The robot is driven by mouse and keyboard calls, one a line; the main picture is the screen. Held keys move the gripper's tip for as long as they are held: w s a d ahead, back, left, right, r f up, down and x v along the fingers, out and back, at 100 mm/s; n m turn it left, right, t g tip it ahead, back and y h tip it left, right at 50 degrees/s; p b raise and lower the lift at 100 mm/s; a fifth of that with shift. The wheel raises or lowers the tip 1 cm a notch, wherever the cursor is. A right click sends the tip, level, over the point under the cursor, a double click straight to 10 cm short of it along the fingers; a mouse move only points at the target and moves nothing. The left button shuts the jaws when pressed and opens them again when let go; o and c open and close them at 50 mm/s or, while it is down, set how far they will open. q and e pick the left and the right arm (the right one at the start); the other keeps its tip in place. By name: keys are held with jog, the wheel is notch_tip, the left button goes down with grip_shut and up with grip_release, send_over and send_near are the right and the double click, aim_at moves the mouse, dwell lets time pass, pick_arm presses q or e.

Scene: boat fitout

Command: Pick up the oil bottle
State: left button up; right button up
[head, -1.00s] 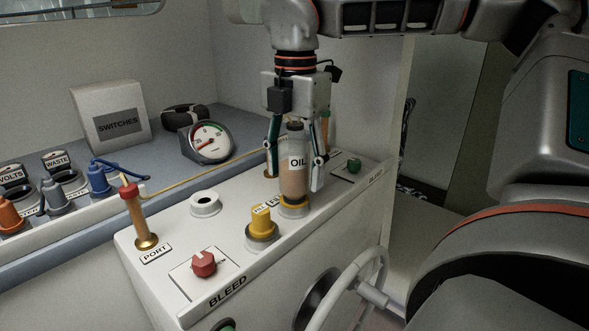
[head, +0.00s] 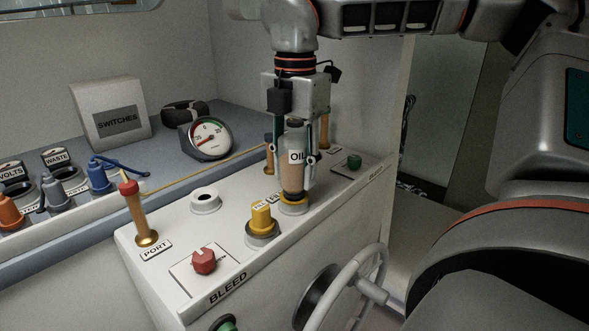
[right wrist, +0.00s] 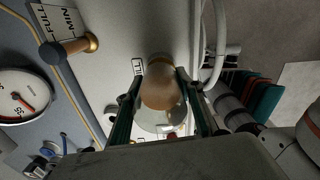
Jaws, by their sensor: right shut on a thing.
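The oil bottle (head: 293,174) is a clear bottle with brownish oil and an OIL label, standing upright at a yellow ring (head: 293,205) on the white console. My right gripper (head: 296,162) comes down from above with one finger on each side of the bottle and is shut on it. In the right wrist view the bottle (right wrist: 160,92) lies between the two fingers (right wrist: 158,100). My left gripper is not in view.
A gauge (head: 207,138) stands behind. A steering wheel (head: 345,285) is in front.

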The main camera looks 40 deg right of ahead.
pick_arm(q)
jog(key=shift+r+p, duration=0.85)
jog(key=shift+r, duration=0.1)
pick_arm(e)
notch_tip(320, 180, up, 20)
jog(key=shift+f, duration=0.2)
